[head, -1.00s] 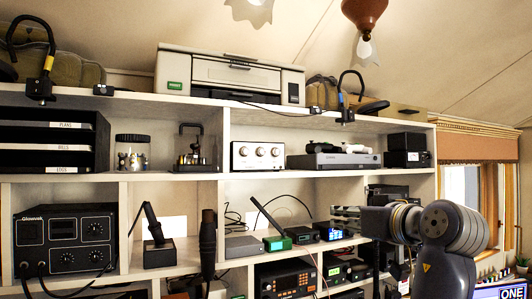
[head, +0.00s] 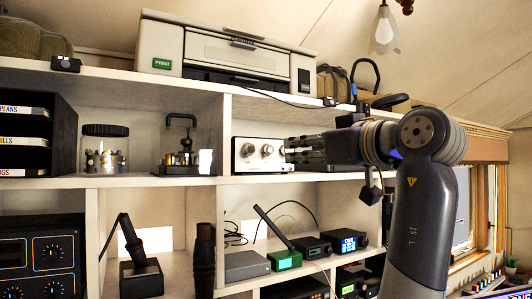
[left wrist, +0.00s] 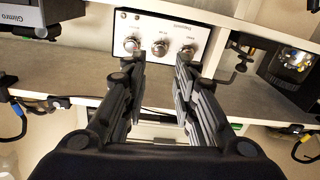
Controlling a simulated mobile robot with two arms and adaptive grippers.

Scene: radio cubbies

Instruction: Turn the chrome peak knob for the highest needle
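The white box with three chrome knobs (head: 240,165) stands on the upper shelf in the head view. Its left knob (head: 247,150) and middle knob (head: 267,150) show clearly; the right end is partly behind my left gripper (head: 290,150). In the left wrist view the box (left wrist: 160,22) is upside down, with its knobs (left wrist: 158,47) just beyond the fingertips. My left gripper (left wrist: 160,66) is open, its fingers apart, with nothing visible between them. The knob labels are too small to read, and I see no needle clearly. My right gripper is out of view.
A glass jar (head: 105,150) and a small metal device (head: 180,145) stand left of the box. A printer (head: 225,50) sits above. Radios (head: 312,246) and a green-fronted device (head: 286,260) fill the cubby below. A grey box (left wrist: 55,17) is beside the knob box.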

